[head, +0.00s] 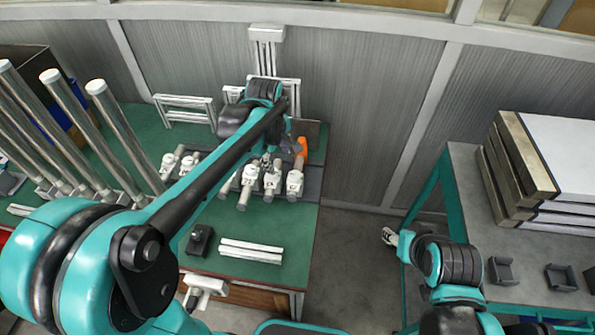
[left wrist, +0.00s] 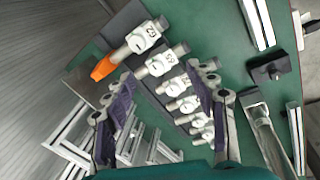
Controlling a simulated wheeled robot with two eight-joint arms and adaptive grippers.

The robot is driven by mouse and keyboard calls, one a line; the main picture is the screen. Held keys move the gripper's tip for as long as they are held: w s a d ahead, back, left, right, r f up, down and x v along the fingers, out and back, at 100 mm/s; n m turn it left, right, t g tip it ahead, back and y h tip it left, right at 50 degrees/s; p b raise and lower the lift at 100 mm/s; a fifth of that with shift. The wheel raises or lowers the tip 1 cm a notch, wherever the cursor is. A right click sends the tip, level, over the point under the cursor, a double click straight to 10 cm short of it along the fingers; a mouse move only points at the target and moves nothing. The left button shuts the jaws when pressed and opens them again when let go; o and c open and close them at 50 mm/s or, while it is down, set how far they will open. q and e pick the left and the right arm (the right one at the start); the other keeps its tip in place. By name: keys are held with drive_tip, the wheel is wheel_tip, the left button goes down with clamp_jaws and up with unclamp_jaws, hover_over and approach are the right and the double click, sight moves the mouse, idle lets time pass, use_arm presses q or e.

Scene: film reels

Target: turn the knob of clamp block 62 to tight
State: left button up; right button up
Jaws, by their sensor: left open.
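Clamp block 62 (left wrist: 144,37) is a white block at the end of a row of similar blocks, its number legible in the left wrist view. A metal rod runs through it, with an orange knob (left wrist: 103,69) at one end. In the head view the orange knob (head: 302,146) stands at the table's right side, behind the block (head: 294,183). My left gripper (head: 272,157) is above the row, open and empty; its purple-padded fingers (left wrist: 163,92) show in the left wrist view, one tip just below the knob in the picture. Contact is not visible. My right gripper (head: 390,236) is small at right, its jaw state unclear.
Several other white clamp blocks (left wrist: 163,62) line the dark base beside block 62. Tall metal tubes (head: 120,130) stand at left. White bars (head: 251,251) and a black block (head: 200,239) lie in front. A second table (head: 465,165) holds stacked panels at right.

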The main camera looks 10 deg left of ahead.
sight(295, 174)
use_arm(q)
drive_tip(key=w+d+f+n, duration=0.1)
drive_tip(key=w+f+n, duration=0.1)
drive_tip(key=w+d+f+n+g, duration=0.1)
drive_tip(key=w+f+n, duration=0.1)
drive_tip(key=w+f, duration=0.1)
drive_tip(key=w+d+f+n+g, duration=0.1)
drive_tip(key=w+f+n, duration=0.1)
drive_tip(key=w+f, duration=0.1)
drive_tip(key=shift+w+n, duration=0.2)
drive_tip(key=shift+n, duration=0.2)
wheel_tip(295, 174, down, 8)
drive_tip(key=b, duration=0.2)
drive_tip(key=shift+b, duration=0.3)
use_arm(e)
drive_tip(key=shift+d+f, duration=0.25)
drive_tip(key=shift+f, duration=0.4)
drive_tip(key=shift+d+f, duration=0.25)
drive_tip(key=shift+f, duration=0.35)
use_arm(q)
drive_tip(key=c, duration=1.2)
